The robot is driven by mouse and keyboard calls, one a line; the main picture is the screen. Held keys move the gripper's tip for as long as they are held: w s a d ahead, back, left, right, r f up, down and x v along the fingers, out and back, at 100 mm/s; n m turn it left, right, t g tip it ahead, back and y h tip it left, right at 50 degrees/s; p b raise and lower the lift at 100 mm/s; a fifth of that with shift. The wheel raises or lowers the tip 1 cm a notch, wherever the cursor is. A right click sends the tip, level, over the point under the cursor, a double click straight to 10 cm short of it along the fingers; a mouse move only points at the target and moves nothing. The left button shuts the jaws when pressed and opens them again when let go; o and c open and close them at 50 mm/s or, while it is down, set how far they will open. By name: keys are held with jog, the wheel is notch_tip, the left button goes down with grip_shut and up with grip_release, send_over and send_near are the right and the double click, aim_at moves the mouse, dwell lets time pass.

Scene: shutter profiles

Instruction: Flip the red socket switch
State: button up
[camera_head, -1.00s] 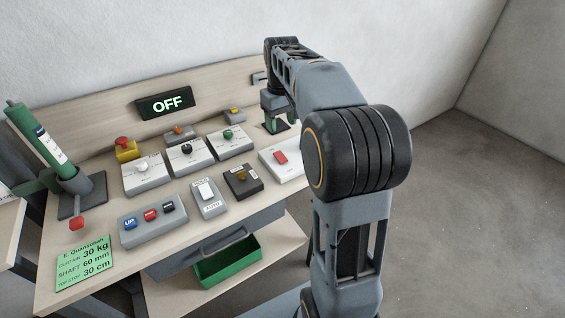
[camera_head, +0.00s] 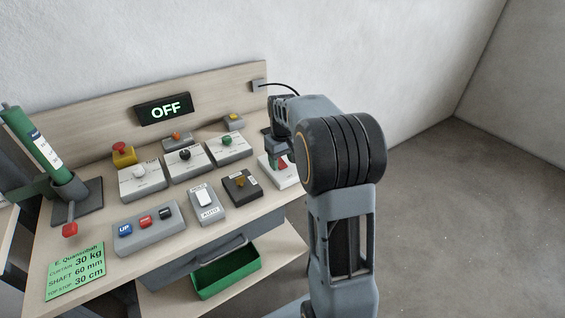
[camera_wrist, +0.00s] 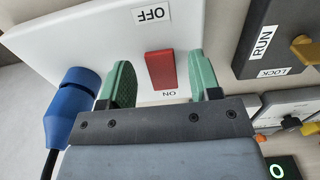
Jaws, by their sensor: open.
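The red socket switch (camera_wrist: 161,70) is a red rocker on a white socket box (camera_wrist: 60,38) in the wrist view, with OFF and ON labels at its two ends. In the head view the red switch (camera_head: 283,164) shows partly at the right end of the bench, with my arm over part of the white box. My gripper (camera_wrist: 162,78) is open, its green fingers apart on either side of the red switch. The fingertips are close to the box face; I cannot tell whether they touch it. A blue plug (camera_wrist: 72,105) sits at the box's left side in the wrist view.
A dark RUN/LOCK box (camera_wrist: 280,40) with a yellow knob stands right of the socket in the wrist view. Several knob boxes and a button box (camera_head: 150,232) fill the bench. A display (camera_head: 165,108) reads OFF. A green bin (camera_head: 226,272) is below.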

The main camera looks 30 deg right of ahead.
jog(key=shift+f, duration=0.4)
jog(key=c, duration=0.9)
jog(key=r+g+p, duration=0.1)
jog(key=p, duration=0.3)
jog(key=shift+w+r, duration=0.1)
jog(key=g+p, duration=0.1)
jog(key=p, duration=0.1)
jog(key=g+p, duration=0.1)
jog(key=p, duration=0.1)
jog(key=shift+w, duration=0.25)
jog(key=shift+w+f+g+h+p, duration=0.1)
jog(key=shift+f+g+h+p, duration=0.2)
jog(key=shift+g+p, duration=0.35)
jog(key=o, duration=0.9)
